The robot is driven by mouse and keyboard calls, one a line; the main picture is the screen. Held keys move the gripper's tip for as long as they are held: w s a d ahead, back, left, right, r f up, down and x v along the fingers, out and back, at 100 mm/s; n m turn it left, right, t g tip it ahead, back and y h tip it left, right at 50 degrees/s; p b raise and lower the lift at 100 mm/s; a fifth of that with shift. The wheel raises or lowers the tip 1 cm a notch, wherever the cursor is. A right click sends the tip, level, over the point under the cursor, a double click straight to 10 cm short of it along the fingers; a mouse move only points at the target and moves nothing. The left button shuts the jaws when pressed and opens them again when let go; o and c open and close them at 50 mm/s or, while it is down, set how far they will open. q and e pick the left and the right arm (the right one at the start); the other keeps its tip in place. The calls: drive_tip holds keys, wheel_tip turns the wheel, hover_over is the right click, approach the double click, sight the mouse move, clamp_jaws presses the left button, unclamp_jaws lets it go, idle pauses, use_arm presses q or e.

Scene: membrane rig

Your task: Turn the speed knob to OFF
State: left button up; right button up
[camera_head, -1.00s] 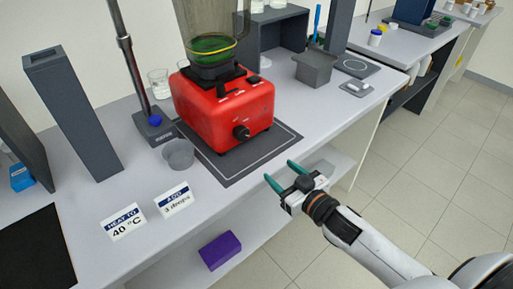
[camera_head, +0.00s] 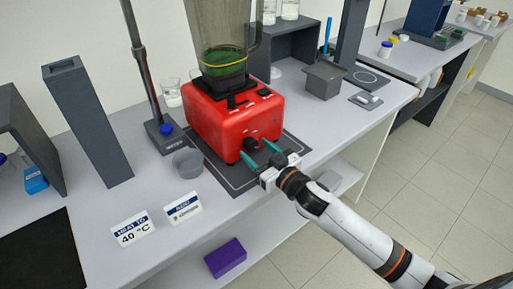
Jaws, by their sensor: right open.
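The red blender base (camera_head: 222,118) stands on a dark mat (camera_head: 232,182) on the bench. A clear jar (camera_head: 222,50) with green stuff low inside sits on top of it. The black speed knob (camera_head: 249,144) is on the front face of the base. My right gripper (camera_head: 256,152) is open, with its two teal fingers pointing at the front of the base close to the knob. One finger is by the knob and the other is lower left. I cannot tell whether either touches the knob. My left gripper is not in view.
A grey cup (camera_head: 188,162) and a stand (camera_head: 162,138) are left of the base. A grey bin (camera_head: 323,79) is at the right. A purple box (camera_head: 225,257) sits below, under the bench top.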

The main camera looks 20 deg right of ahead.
drive_tip(key=shift+w+a, duration=0.15)
drive_tip(key=shift+w, duration=0.3)
drive_tip(key=c, duration=1)
